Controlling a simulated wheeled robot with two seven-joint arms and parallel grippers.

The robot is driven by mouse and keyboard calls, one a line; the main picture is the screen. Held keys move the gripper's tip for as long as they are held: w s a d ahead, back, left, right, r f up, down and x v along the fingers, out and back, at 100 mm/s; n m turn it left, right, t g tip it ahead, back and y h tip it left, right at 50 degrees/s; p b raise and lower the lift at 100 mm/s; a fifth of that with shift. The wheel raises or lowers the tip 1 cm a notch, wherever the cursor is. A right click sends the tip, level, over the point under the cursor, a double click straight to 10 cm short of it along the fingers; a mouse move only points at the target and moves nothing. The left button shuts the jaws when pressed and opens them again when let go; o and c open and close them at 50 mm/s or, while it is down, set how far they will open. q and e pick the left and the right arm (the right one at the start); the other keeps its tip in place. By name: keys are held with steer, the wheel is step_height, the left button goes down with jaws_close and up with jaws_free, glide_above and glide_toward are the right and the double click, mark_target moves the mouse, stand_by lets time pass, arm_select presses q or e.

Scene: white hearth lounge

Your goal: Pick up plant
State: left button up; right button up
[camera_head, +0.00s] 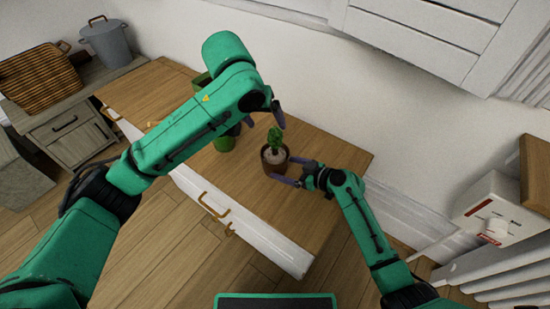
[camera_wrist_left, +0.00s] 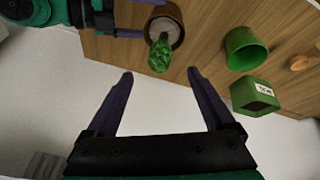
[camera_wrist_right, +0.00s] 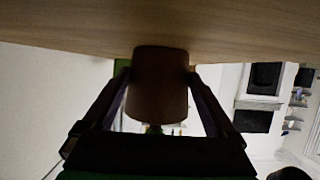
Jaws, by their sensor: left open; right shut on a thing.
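The plant (camera_head: 274,140) is a small green cactus-like plant in a brown round pot (camera_head: 268,166), on the wooden top near its right part. My right gripper (camera_head: 283,170) is shut on the brown pot from the right. In the right wrist view the pot (camera_wrist_right: 160,88) sits between both fingers, dark, against the wood; I cannot tell whether it is lifted. My left gripper (camera_head: 256,126) is open and empty, above and behind the plant. In the left wrist view the plant (camera_wrist_left: 160,56) shows just beyond the open fingers (camera_wrist_left: 160,74), apart from them.
The wooden-topped white cabinet (camera_head: 325,160) has clear room right of the plant. A green cup (camera_wrist_left: 246,50) and a green square pot (camera_wrist_left: 254,96) stand on it, partly hidden by my left arm in the head view. A wicker basket (camera_head: 40,78) and grey pot (camera_head: 107,43) are at left.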

mark_target(275, 138)
arm_select(q)
steer(key=x, duration=1.1)
steer(key=shift+w+f, duration=0.15)
steer(key=shift+w, duration=0.05)
jaws_close()
